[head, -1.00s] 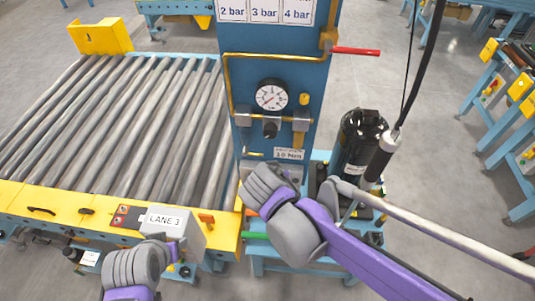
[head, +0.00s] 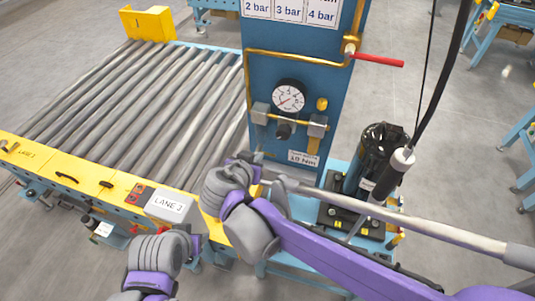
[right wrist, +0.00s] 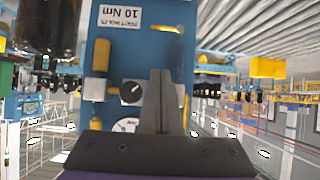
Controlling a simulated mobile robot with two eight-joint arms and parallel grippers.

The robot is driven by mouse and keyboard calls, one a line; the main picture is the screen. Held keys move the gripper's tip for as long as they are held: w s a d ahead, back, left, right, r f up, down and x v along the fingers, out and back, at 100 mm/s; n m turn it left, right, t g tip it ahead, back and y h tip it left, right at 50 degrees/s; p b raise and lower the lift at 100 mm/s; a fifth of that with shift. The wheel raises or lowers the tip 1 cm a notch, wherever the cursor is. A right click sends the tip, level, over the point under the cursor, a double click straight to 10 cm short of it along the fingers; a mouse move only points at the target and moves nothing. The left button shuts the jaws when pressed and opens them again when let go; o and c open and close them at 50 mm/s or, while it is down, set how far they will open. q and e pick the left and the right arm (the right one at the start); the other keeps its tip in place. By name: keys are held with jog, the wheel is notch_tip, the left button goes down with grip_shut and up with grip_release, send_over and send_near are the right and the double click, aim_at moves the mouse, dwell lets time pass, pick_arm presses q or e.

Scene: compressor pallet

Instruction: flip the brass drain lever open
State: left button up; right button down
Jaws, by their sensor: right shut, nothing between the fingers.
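The brass drain lever (right wrist: 167,28) shows in the upside-down right wrist view as a small bar lying across the blue panel, near the torque label. My right gripper (right wrist: 161,75) is shut and empty. Its fingers point at the panel, and in that picture the lever lies above their tips, apart from them.
The panel (head: 335,85) carries a gauge (head: 289,97), a black knob (head: 284,129), brass pipes and a red-handled valve (head: 376,60). A black cylinder (head: 374,160) stands right of it, with a hanging black tool (head: 391,174) close by. A roller conveyor (head: 120,105) lies left.

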send_over(267, 154)
jog(key=s, duration=0.3)
notch_tip(267, 154, down, 5)
jog(key=f, duration=0.4)
jog(key=shift+w+f, duration=0.3)
jog(key=shift+w, duration=0.05)
jog(key=shift+w, duration=0.15)
